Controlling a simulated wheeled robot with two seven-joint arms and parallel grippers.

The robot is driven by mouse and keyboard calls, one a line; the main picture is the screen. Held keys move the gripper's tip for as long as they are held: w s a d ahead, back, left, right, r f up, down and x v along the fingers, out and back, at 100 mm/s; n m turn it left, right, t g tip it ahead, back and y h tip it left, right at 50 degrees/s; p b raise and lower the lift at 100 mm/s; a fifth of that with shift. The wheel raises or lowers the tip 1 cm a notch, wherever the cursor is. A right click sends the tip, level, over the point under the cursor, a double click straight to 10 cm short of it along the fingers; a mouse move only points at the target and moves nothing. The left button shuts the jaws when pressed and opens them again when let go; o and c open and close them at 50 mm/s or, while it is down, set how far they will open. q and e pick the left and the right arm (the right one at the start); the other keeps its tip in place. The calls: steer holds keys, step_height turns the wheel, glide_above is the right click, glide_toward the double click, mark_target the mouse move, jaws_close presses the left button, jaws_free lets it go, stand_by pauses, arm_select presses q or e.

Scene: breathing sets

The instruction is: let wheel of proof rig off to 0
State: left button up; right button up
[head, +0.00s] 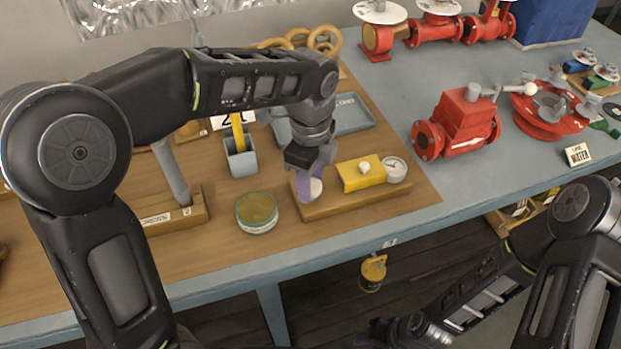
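The proof rig sits on the wooden mat near the front edge of the bench. It has a wooden base (345,205), a yellow block (361,175) with a small white knob on top, and a round white-faced gauge (395,169) at its right end. At its left end are a purple part and a pale round part (315,188), which may be the wheel. My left gripper (308,168) points down at this left end and hides much of it; whether its fingers are closed on the wheel is unclear. My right gripper (405,330) is low at the bottom edge, mostly hidden.
A green-lidded round tin (257,212) stands left of the rig, with a grey cup (240,157) holding a yellow item behind it. A red valve body (459,125) stands to the right. A yellow padlock-like item (373,272) hangs below the bench edge.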

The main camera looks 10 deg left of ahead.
arm_select(q)
steer(key=c, duration=0.8)
steer(key=shift+n, duration=0.5)
steer(key=n, duration=0.4)
steer(key=shift+b, duration=0.35)
steer(key=n, duration=0.5)
steer(key=shift+n+b, duration=0.3)
steer(key=shift+b, duration=0.05)
steer(key=n, duration=0.6)
steer(key=shift+b, duration=0.4)
steer(key=n, duration=0.6)
steer(key=shift+b, duration=0.35)
steer(key=shift+n, duration=0.3)
